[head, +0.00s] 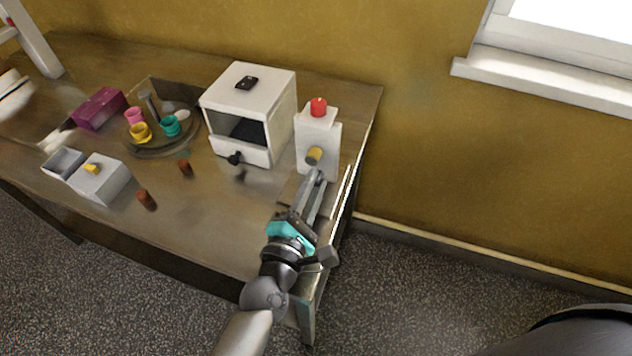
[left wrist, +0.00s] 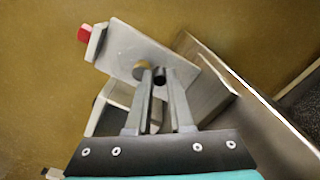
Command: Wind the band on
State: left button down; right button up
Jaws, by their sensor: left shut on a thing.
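A white upright box with a red knob on top (head: 318,142) stands near the table's right end; it also shows in the left wrist view (left wrist: 132,52). A yellow-brown round part (head: 314,155) sticks out of its front face. My left gripper (head: 319,174) reaches up to this face from the front, just below the round part. In the left wrist view its fingertips (left wrist: 159,77) are shut on a small dark round-ended piece (left wrist: 160,80) beside the brownish round part (left wrist: 141,70). The fingers hide part of this piece. I cannot make out a band. My right gripper is not in view.
A white open-fronted cabinet (head: 252,88) with a drawer stands just left of the box. Further left are a round tray (head: 160,152) with coloured cups, a purple box (head: 98,108), a grey box (head: 103,184) and two small brown pieces. The table's right edge is close.

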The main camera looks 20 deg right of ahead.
aim_at(305, 171)
pick_arm(q)
jog(key=m, duration=0.2)
jog(key=shift+w+a+f+m, duration=0.15)
jog(key=shift+a+m, duration=0.1)
jog(key=shift+m, duration=0.15)
jog(key=m, duration=0.1)
jog(key=m+p, duration=0.1)
jog(key=m, duration=0.1)
jog(key=shift+w+a+f+m, duration=0.15)
jog(key=shift+w+a+m, duration=0.05)
jog(key=shift+a+m, duration=0.1)
jog(key=m, duration=0.2)
jog(key=a+m+p, duration=0.1)
jog(key=m, duration=0.1)
jog(key=w+m+p, duration=0.1)
jog(key=m, duration=0.1)
jog(key=shift+a, duration=0.15)
jog(key=shift+m, duration=0.4)
jog(key=c, duration=0.8)
grip_release()
jog(key=shift+s+a, duration=0.1)
jog(key=shift+s, duration=0.05)
jog(key=p+v, duration=0.1)
jog(key=v, duration=1.4)
